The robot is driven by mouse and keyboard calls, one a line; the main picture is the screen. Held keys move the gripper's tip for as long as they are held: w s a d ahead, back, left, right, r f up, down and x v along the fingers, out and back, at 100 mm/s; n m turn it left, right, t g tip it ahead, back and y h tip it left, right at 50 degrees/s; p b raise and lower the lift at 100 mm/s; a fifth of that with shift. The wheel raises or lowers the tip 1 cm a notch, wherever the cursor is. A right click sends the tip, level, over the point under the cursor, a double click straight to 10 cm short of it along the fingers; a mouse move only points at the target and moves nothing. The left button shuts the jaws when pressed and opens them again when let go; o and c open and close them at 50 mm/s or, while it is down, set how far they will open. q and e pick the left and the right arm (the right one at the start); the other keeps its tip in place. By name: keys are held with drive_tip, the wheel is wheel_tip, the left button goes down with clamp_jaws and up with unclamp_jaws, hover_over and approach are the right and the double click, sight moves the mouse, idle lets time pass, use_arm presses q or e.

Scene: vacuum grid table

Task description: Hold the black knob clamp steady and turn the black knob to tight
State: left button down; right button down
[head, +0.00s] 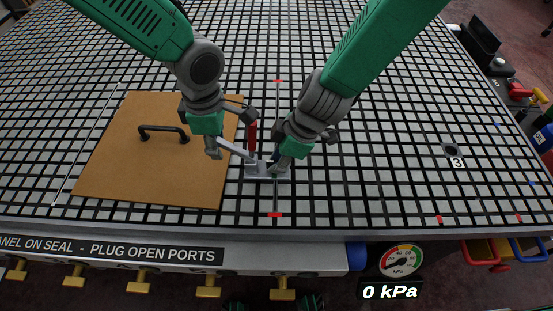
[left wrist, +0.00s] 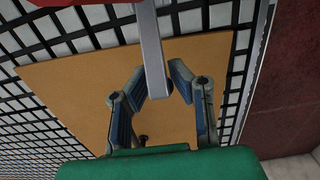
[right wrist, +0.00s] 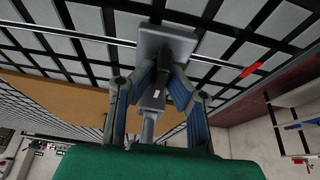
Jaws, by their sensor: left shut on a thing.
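A grey metal clamp (head: 265,170) with an upright red handle (head: 252,137) stands at the right edge of a brown panel (head: 105,170). A flat grey bar (head: 235,149) reaches from it over the panel. My left gripper (head: 216,150) is shut on this bar; in the left wrist view the bar (left wrist: 152,50) runs between the fingers. My right gripper (head: 278,157) is at the clamp's right side. In the right wrist view its fingers stand apart, with grey clamp parts (right wrist: 153,98) between or behind them and the clamp base (right wrist: 165,42) beyond.
The panel has a black handle (head: 163,132) and lies on a black-and-white grid table (head: 390,190). A black port marked 3 (head: 451,148) is at the right. A gauge (head: 401,260) reading 0 kPa is on the front. The grid right of the clamp is clear.

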drive_tip(key=shift+m, duration=0.4)
drive_tip(key=m+t, duration=0.2)
drive_tip(key=m, duration=0.2)
drive_tip(key=shift+h, duration=0.4)
drive_tip(key=m, duration=0.3)
drive_tip(key=m+t+h, duration=0.1)
drive_tip(key=m, duration=0.2)
drive_tip(key=shift+h, duration=0.3)
drive_tip(key=shift+m+t, duration=0.3)
drive_tip(key=c, duration=1.6)
unclamp_jaws()
drive_tip(key=shift+r, duration=0.1)
